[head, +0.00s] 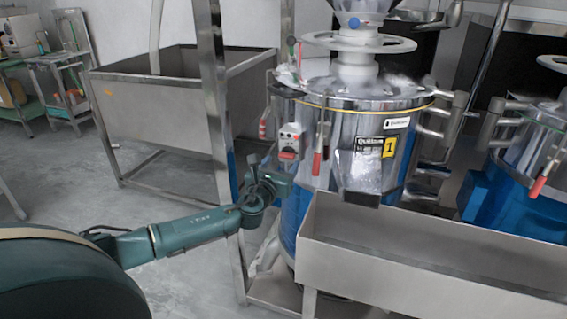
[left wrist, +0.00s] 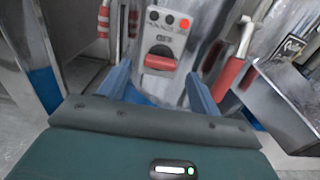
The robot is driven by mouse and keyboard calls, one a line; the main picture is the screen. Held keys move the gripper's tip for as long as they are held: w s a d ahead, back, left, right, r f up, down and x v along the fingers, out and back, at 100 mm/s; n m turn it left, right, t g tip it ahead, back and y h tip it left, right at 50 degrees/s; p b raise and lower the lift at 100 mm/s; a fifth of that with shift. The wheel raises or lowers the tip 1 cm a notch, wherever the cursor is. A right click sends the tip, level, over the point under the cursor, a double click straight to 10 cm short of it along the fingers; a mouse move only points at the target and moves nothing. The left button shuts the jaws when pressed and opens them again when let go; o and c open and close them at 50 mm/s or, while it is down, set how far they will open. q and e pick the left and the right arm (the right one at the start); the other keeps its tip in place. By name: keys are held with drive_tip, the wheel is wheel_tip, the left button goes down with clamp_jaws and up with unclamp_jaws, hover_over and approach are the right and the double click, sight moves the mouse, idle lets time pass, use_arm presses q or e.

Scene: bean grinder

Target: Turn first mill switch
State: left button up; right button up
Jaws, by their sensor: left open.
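The first mill (head: 350,130) is a shiny metal drum with a yellow "1" label and a blue lower part. Its switch box (head: 290,140) sits on the drum's left side. In the left wrist view the red switch (left wrist: 160,60) is below a row of small buttons on the grey box. My left gripper (left wrist: 162,88) is open, with its blue fingers apart below and on either side of the red switch. I see no contact with it. In the head view my left gripper (head: 272,180) is just below and left of the box. My right gripper is not in view.
A red-handled lever (head: 317,160) hangs right of the switch box; its red grip also shows in the left wrist view (left wrist: 228,78). A metal post (head: 218,110) stands to the left. A metal trough (head: 430,260) is in front, and a second mill (head: 535,160) stands at right.

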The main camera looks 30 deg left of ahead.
sight(287, 155)
use_arm(q)
drive_tip(key=shift+x, duration=0.95)
drive_tip(key=shift+w, duration=0.35)
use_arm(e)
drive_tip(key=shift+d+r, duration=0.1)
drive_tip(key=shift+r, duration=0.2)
use_arm(q)
drive_tip(key=shift+c, duration=0.2)
drive_tip(key=c, duration=0.9)
drive_tip(key=shift+c, duration=0.2)
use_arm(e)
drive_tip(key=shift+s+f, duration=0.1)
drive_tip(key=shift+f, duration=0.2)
